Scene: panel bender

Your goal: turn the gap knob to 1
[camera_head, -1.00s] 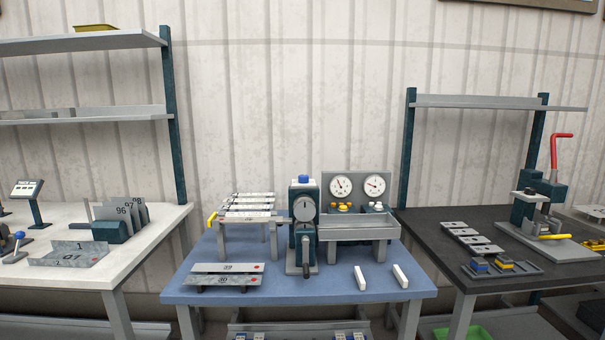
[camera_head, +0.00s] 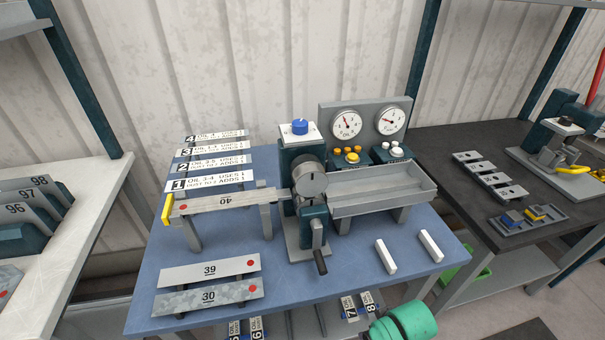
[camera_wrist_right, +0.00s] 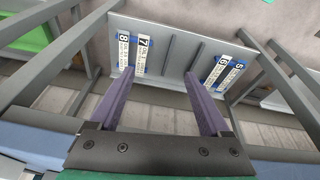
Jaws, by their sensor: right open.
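The panel bender (camera_head: 303,205) stands on the blue table. A blue knob (camera_head: 300,126) sits on its white top plate. A round grey dial (camera_head: 310,178) with a dark mark is on its front, above a dark crank handle (camera_head: 319,258). I cannot tell for sure which is the gap knob or read its setting. My right gripper (camera_wrist_right: 158,78) shows in the right wrist view, open and empty, its purple fingers pointing towards a lower shelf. In the head view only a green part of my right arm shows at the bottom, away from the bender. My left gripper is not in view.
A strip marked 40 (camera_head: 223,201) lies left of the bender, near several labelled plates (camera_head: 208,184). Plates 39 (camera_head: 209,271) and 30 (camera_head: 207,298) lie in front. A grey tray (camera_head: 382,193) and gauges (camera_head: 347,124) stand right. Two white bars (camera_head: 386,257) lie front right.

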